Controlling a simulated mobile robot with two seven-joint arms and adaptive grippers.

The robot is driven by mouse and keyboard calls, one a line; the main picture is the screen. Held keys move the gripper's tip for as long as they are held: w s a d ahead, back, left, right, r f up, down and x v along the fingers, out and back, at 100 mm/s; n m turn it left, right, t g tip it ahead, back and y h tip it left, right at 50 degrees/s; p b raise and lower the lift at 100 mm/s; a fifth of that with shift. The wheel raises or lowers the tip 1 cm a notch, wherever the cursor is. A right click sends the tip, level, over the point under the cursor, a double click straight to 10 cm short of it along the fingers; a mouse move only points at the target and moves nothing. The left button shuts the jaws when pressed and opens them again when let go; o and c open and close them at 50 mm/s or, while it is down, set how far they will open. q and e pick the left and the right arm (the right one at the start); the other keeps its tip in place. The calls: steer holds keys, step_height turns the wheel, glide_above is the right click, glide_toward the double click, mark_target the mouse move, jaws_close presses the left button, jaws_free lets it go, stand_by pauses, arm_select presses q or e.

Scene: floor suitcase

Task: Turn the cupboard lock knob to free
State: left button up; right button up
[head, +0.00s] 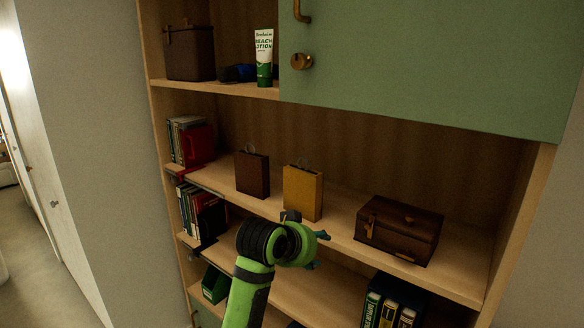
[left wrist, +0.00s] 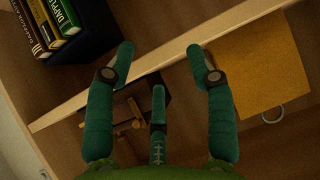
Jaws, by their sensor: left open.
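The cupboard lock knob (head: 301,62) is a round brass knob on the lower left part of the green cupboard door (head: 440,65). The door looks closed. Which way the knob is turned cannot be told at this size. My left gripper (head: 319,250) is well below the knob, in front of the middle shelf, and touches neither knob nor door. In the left wrist view my left gripper (left wrist: 160,52) has its fingers spread with nothing between their tips. The knob does not show in that view. My right gripper is in neither view.
A brass handle (head: 303,10) is above the knob. A lotion tube (head: 264,58) stands left of it. Below are a brown case (head: 252,173), a yellow case (head: 303,192), also at right in the wrist view (left wrist: 262,65), and a dark chest (head: 398,229). Books (head: 392,303) stand lower.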

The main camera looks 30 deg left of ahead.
arm_select(q)
steer(key=a+r+t, duration=0.3)
steer(key=r+t, duration=0.1)
steer(key=r, duration=1.9)
steer(key=t+h+p, duration=0.1)
steer(key=t+h, duration=0.1)
steer(key=t, duration=0.1)
glide_toward(296, 59)
steer(key=w, duration=0.3)
steer(key=w+p, duration=0.2)
steer(key=w, duration=0.1)
steer(key=w+d+p, duration=0.1)
steer(key=w, duration=0.1)
steer(key=shift+w, duration=0.15)
steer(key=shift+w+f+p, duration=0.1)
steer(key=shift+w+p, duration=0.25)
steer(key=shift+w, duration=0.25)
arm_select(e)
steer(key=r, duration=0.3)
steer(key=d+r, duration=0.1)
steer(key=r, duration=0.1)
steer(key=shift+w, duration=0.3)
arm_select(q)
jaws_close()
arm_select(e)
steer(key=shift+a, duration=0.15)
